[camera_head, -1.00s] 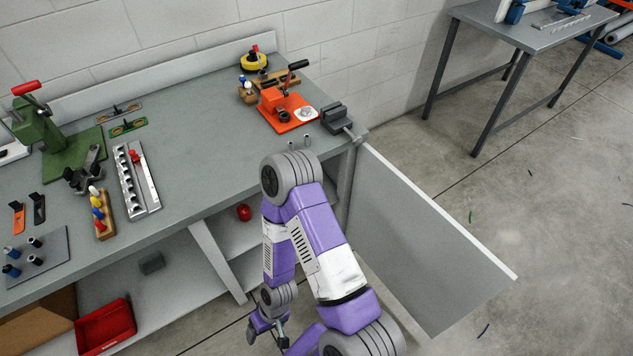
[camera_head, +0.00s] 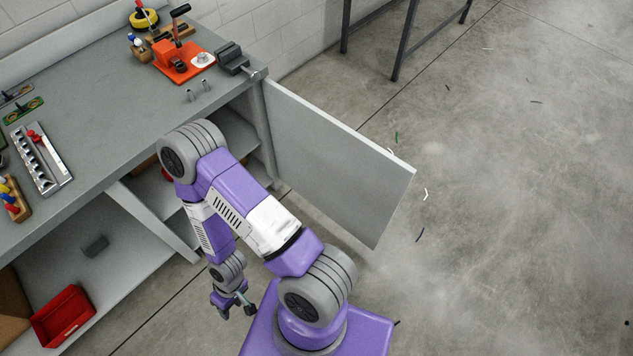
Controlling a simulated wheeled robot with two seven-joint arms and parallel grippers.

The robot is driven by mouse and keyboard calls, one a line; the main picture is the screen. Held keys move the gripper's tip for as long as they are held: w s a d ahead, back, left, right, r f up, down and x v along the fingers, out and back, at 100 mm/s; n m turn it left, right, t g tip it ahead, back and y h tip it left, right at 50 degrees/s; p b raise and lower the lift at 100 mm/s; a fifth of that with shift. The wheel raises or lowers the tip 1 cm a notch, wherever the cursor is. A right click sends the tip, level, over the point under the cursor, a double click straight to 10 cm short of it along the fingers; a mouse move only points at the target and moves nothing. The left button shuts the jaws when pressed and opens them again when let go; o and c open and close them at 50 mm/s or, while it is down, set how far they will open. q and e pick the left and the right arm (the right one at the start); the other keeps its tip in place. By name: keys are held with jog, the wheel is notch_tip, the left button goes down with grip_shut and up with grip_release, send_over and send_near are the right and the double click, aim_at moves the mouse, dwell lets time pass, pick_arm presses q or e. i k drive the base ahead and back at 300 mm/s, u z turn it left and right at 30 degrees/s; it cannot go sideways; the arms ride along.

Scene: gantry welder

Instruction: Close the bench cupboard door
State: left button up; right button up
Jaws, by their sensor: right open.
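The bench cupboard door (camera_head: 335,165) is a flat grey panel with a pale top edge. It stands wide open, reaching out to the right from the bench's right front corner. The cupboard opening (camera_head: 228,135) beside it shows shelves, partly hidden behind my right arm. My right gripper (camera_head: 237,306) is low in front of the bench, to the left of the door and well apart from it. Its fingers are open and empty. My left gripper is not in view.
The grey workbench (camera_head: 120,125) carries an orange fixture (camera_head: 182,64), a dark vise (camera_head: 232,58) and a slotted metal block (camera_head: 40,160). A red bin (camera_head: 63,316) sits on the lower shelf. The concrete floor right of the door is largely clear, with small scraps.

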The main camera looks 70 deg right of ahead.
aim_at(358, 184)
jog(key=u, duration=1.45)
jog(key=k, duration=2.95)
jog(key=z, duration=1.7)
